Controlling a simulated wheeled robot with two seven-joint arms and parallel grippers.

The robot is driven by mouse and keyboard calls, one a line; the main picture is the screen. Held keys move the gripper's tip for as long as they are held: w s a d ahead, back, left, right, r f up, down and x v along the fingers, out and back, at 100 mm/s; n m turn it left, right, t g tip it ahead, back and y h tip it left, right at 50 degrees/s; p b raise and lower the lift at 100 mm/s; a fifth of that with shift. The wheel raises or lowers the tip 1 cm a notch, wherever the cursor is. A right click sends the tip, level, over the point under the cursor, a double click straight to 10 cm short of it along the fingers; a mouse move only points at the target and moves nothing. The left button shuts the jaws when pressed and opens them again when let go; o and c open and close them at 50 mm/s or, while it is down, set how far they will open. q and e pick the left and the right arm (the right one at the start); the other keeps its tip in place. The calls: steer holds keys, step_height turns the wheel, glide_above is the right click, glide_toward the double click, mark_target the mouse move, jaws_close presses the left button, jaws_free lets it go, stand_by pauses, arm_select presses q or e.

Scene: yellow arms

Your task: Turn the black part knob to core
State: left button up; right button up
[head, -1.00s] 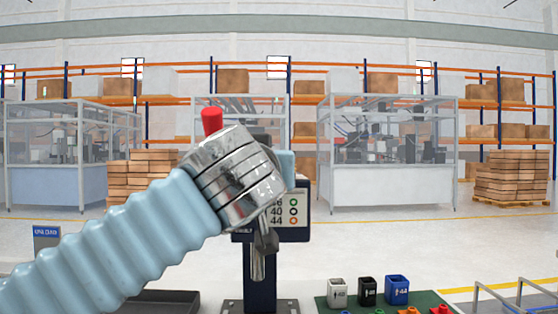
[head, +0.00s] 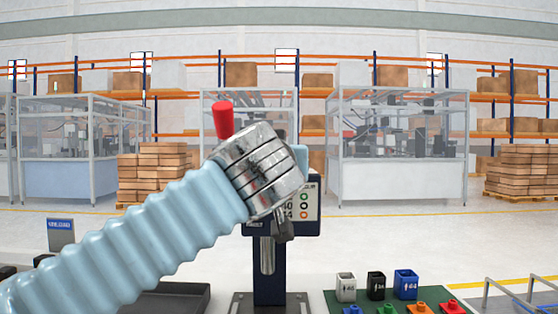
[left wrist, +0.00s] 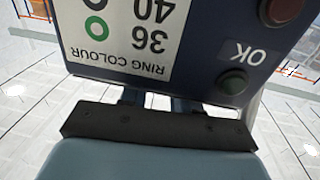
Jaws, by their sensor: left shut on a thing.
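A dark blue station with a white ring-colour chart (head: 303,207) stands on a post ahead of me. My left arm comes in from the left, and its silver wrist covers much of the station in the head view. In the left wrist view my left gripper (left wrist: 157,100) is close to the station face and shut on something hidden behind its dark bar. I see no knob that I can identify for certain. A dark grey piece (head: 283,227) shows just below the wrist. A black cup (head: 376,285) stands at lower right. My right gripper is out of view.
A white cup (head: 345,287) and a blue cup (head: 406,284) flank the black cup on a green mat (head: 330,300), with coloured pieces before them. A red cylinder (head: 223,120) rises above the wrist.

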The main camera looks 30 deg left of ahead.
arm_select(q)
steer(key=shift+w+d+n+g+y, duration=0.1)
steer(key=shift+d+n+g+y, duration=0.05)
steer(key=shift+n+g+y, duration=0.35)
steer(key=shift+w+d+n+g+y, duration=0.1)
steer(key=shift+n+g+y, duration=0.15)
steer(key=shift+y, duration=0.35)
steer(key=shift+n+g+y, duration=0.45)
steer(key=shift+n+y, duration=0.2)
steer(key=shift+y, duration=0.15)
steer(key=o, duration=1.1)
steer(key=shift+c, duration=0.2)
steer(key=shift+s, duration=0.1)
steer(key=v, duration=1.3)
steer(key=shift+s+d+b, duration=0.25)
steer(key=shift+s+b, duration=0.05)
